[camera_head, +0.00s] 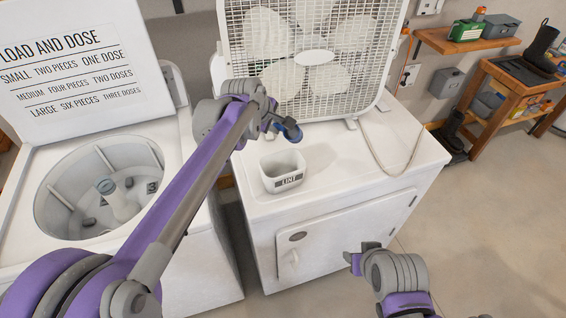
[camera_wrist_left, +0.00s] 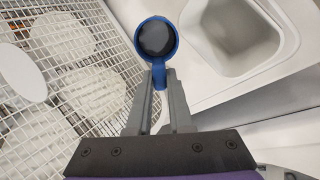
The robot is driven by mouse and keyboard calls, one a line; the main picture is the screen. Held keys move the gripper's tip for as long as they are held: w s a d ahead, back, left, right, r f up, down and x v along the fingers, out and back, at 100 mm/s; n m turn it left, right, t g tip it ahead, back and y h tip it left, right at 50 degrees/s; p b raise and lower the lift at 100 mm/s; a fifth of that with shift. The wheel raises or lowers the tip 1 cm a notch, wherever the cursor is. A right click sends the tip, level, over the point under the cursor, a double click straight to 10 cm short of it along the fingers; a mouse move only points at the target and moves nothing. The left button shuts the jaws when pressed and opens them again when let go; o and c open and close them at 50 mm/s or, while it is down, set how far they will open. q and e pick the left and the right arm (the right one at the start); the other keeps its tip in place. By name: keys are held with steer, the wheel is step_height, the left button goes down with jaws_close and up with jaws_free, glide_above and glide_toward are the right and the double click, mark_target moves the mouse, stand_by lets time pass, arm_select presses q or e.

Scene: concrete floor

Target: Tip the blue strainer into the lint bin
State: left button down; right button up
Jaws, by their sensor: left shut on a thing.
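The blue strainer (camera_head: 291,131) is held in the air above and behind the lint bin, in front of the fan. In the left wrist view the strainer (camera_wrist_left: 174,39) shows a round blue rim with a dark grey inside; I cannot tell mesh from lint. My left gripper (camera_wrist_left: 158,72) is shut on its short handle; it also shows in the head view (camera_head: 278,122). The white lint bin (camera_head: 283,182), labelled LINT, stands open on the white machine top. In the left wrist view the bin (camera_wrist_left: 282,62) is right of the strainer, apart from it. My right gripper (camera_head: 357,257) is low, before the machine; its opening is unclear.
A white box fan (camera_head: 313,55) stands at the back of the white machine (camera_head: 355,160), close behind the strainer. A cord lies on the top at right. An open washer (camera_head: 100,185) with a dosing sign (camera_head: 70,65) is at left.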

arm_select(q)
steer(key=shift+s+a, duration=0.15)
steer(key=shift+a, duration=0.15)
steer(key=shift+s+d+f+t, duration=0.1)
steer(key=shift+d+f+t, duration=0.1)
steer(key=shift+d+t, duration=0.1)
steer(key=shift+s+a+f+t+h+b, duration=0.4)
steer(key=shift+a+f+t+h+b, duration=0.15)
steer(key=shift+t+b, duration=0.4)
arm_select(e)
steer(key=shift+s+a+f, duration=0.1)
steer(key=shift+s+f, duration=0.2)
steer(key=shift+f, duration=0.4)
steer(key=shift+s+f, duration=0.25)
steer(key=shift+f, duration=0.4)
